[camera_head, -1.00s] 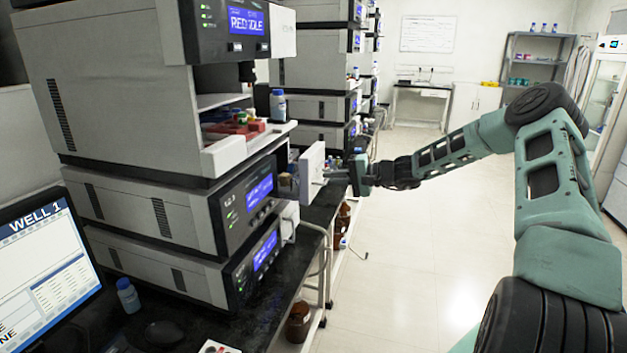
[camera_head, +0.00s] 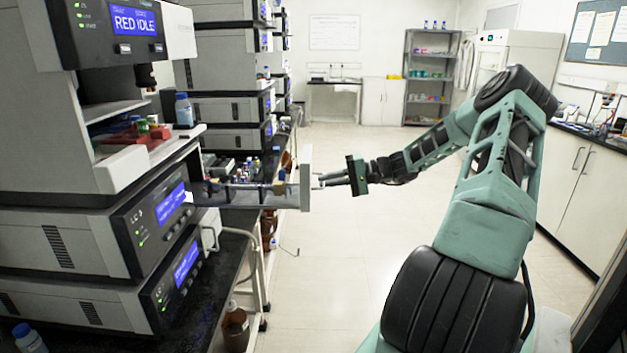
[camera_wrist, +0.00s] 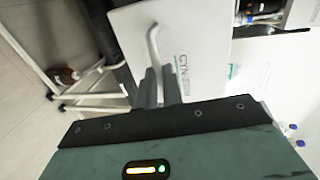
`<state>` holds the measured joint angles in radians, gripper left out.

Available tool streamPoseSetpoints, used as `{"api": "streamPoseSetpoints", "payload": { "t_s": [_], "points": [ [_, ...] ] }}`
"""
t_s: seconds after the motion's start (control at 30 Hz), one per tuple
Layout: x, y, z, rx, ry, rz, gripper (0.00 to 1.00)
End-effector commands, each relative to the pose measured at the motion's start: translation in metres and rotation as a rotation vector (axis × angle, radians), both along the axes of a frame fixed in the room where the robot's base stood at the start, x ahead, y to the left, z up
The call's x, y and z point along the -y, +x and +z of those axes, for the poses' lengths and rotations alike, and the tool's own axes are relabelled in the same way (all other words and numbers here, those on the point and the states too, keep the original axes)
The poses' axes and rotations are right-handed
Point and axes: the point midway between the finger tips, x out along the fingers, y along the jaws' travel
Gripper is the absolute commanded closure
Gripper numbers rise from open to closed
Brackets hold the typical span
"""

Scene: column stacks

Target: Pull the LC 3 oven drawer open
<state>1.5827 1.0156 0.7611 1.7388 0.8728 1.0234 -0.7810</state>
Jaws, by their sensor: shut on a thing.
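The LC 3 unit (camera_head: 85,235) stands in the stack on the left, with a blue screen. Its oven drawer (camera_head: 304,182) stands far out to the right, its pale front panel clear of the unit. Behind the panel the drawer body stretches back to the unit, with metal fittings in it. My gripper (camera_head: 326,181) is at the outer face of the panel. In the wrist view the fingers (camera_wrist: 160,88) are shut on the drawer's bar handle (camera_wrist: 154,48), in front of the white panel (camera_wrist: 190,55). The grip point itself is partly hidden.
A black bench (camera_head: 195,312) runs under the stack. A blue-capped bottle (camera_head: 184,110) stands on a shelf above the drawer. A brown bottle (camera_head: 235,328) is below the bench edge. The floor (camera_head: 330,250) to the right of the bench is clear.

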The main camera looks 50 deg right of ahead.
Motion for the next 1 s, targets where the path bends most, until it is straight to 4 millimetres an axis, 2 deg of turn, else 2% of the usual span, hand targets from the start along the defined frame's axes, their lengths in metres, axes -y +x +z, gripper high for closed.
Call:
{"api": "streamPoseSetpoints", "payload": {
  "t_s": [0.2, 0.53, 0.6, 0.63, 1.0],
  "points": [
    [0.0057, -0.0068, -0.0005, 0.000, 0.000, -0.001, 1.00],
    [0.0058, -0.0067, -0.0004, 0.000, 0.000, -0.001, 1.00],
    [0.0058, -0.0066, -0.0003, 0.000, 0.000, -0.001, 0.75],
    [0.0057, -0.0067, -0.0003, 0.000, 0.000, -0.001, 0.71],
    [0.0094, -0.0109, 0.0005, 0.001, -0.001, -0.002, 0.71]
  ]
}}
